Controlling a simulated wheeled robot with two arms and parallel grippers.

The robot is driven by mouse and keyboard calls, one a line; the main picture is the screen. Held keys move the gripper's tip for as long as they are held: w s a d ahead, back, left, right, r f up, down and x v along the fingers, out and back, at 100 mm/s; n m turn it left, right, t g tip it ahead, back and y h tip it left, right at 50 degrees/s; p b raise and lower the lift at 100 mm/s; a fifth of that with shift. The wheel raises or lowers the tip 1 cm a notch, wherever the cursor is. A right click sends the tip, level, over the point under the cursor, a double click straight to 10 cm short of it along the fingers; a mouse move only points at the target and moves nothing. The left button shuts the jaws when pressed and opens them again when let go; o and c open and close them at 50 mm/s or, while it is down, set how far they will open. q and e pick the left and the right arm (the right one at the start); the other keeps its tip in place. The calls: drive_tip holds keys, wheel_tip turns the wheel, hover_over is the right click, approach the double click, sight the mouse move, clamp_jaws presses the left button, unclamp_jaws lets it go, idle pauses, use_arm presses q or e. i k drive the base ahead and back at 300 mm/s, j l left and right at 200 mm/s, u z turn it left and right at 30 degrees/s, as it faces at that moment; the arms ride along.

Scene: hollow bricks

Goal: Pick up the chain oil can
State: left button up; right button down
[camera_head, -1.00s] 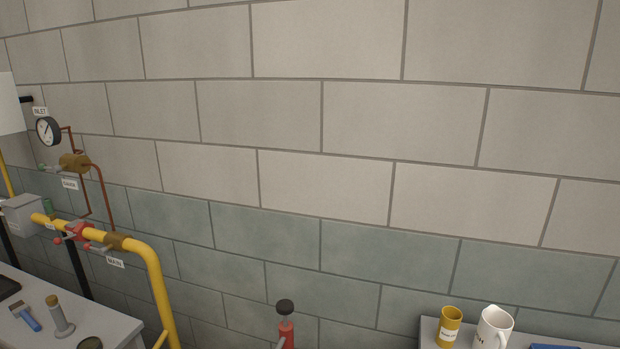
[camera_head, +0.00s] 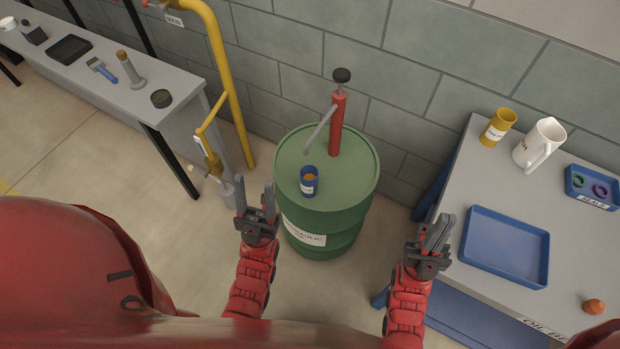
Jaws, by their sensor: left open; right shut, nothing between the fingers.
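Two small labelled cans show, and I cannot read their labels to tell which is the chain oil can. A yellow can (camera_head: 498,127) stands upright at the back of the right-hand table. A blue can (camera_head: 309,181) with an orange-brown top or inside stands upright on the green drum (camera_head: 335,228). My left gripper (camera_head: 255,196) is open and empty, in front of the drum on its left, apart from the blue can. My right gripper (camera_head: 437,232) is shut and empty, between the drum and the right-hand table's left edge, well below the yellow can in the picture.
A red hand pump (camera_head: 338,125) rises from the drum lid. The right-hand table (camera_head: 480,185) also bears a white jug (camera_head: 539,143), an empty blue tray (camera_head: 505,246), a small bin of rings (camera_head: 592,187) and an orange lump (camera_head: 593,306).

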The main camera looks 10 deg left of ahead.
sight(309, 173)
drive_tip(key=z, duration=1.4)
drive_tip(key=u, duration=1.75)
drive_tip(key=i+l+u, duration=0.25)
drive_tip(key=l, duration=0.15)
